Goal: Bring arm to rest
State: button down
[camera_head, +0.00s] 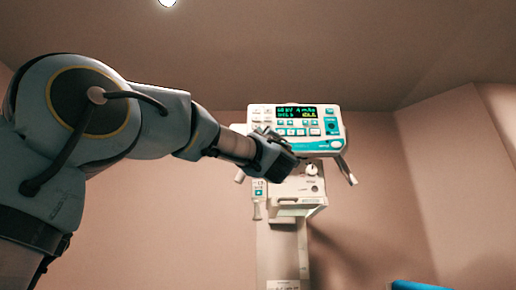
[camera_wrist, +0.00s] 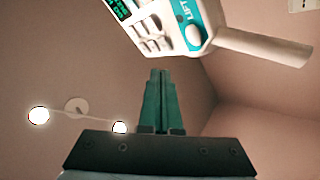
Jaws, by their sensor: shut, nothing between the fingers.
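My arm reaches from the left of the head view toward a medical device. My gripper (camera_head: 290,164) is in front of the lower left part of the device's control panel (camera_head: 297,118). In the wrist view, my gripper (camera_wrist: 159,75) shows two dark green fingers pressed together with nothing between them. The control panel (camera_wrist: 160,25) hangs above the fingertips there, with a white handle (camera_wrist: 265,46) to its right. Whether the fingers touch the device cannot be told.
The device stands on a pale column (camera_head: 283,250) with a lower box (camera_head: 298,190). A blue object (camera_head: 412,285) shows at the bottom right edge. Bare walls lie behind, and the space right of the device is open. Ceiling lights (camera_wrist: 38,115) show in the wrist view.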

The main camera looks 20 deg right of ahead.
dwell(0.4)
jog(key=w+d+f+m+g+h, duration=0.15)
jog(key=w+f+m+g, duration=0.3)
jog(key=f, duration=0.55)
jog(key=w+a+f+m+g+h, duration=0.1)
jog(key=w+f+m+g+h, duration=0.2)
jog(key=w+f+m, duration=0.55)
jog(key=w+a+f+n+g+y, duration=0.1)
jog(key=a+f+g+y, duration=0.3)
jog(key=f, duration=0.8)
jog(key=w+a+f+g+h, duration=0.15)
jog(key=a+f, duration=0.35)
jog(key=f, duration=0.7)
jog(key=s+a+f+g+y, duration=0.3)
jog(key=s+a+f, duration=0.1)
jog(key=a+f, duration=0.4)
jog(key=s+a+f+g+y, duration=0.25)
jog(key=a+f, duration=0.35)
jog(key=f, duration=0.5)
jog(key=s+a+f+g+y, duration=0.1)
jog(key=s+a+f+g, duration=0.2)
jog(key=s+a+f, duration=0.3)
jog(key=s+a+f+n+g+y, duration=0.1)
jog(key=s+a+f+g, duration=0.2)
jog(key=s+a+f, duration=0.3)
jog(key=s+a, duration=0.1)
jog(key=s, duration=0.4)
jog(key=shift+a, duration=0.2)
